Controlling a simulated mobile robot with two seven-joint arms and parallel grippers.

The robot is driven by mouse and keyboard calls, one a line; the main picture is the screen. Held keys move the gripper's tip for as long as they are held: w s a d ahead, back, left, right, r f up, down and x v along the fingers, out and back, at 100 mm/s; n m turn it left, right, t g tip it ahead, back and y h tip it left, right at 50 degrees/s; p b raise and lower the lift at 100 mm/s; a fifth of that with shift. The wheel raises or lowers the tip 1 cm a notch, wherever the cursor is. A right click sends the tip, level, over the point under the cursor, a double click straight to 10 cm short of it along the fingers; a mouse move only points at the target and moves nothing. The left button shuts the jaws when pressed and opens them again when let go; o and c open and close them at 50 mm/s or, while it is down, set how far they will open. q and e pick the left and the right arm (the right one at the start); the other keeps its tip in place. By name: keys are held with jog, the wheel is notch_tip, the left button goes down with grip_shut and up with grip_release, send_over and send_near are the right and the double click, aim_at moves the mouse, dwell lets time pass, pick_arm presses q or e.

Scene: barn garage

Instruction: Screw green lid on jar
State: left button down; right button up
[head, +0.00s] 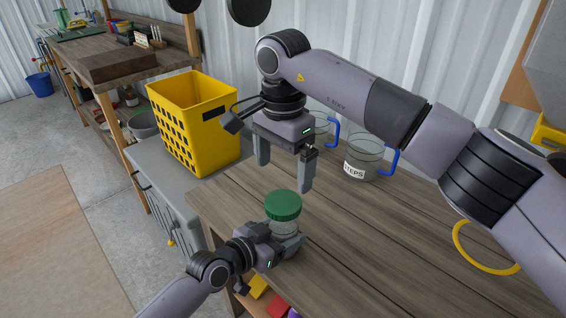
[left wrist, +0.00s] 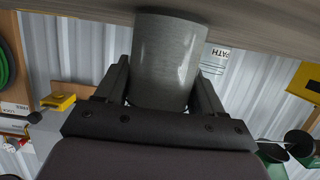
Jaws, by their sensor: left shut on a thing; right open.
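The clear jar (head: 284,229) stands on the wooden table near its left front edge. The green lid (head: 283,203) sits on the jar's top; I cannot tell whether it is threaded on. My left gripper (head: 289,246) is shut on the jar, low on its side. In the left wrist view the jar (left wrist: 167,62) is between the two fingers, and the lid is hidden. My right gripper (head: 284,174) is open and empty above the lid, its fingers pointing down, apart from the lid.
A yellow basket (head: 207,125) stands on a grey cabinet at the left. A yellow ring (head: 486,264) lies at the right. The wooden table (head: 390,240) is clear right of the jar.

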aim_at(283, 202)
jog(key=shift+f, duration=4)
jog(key=shift+c, duration=0.3)
jog(key=c, duration=1)
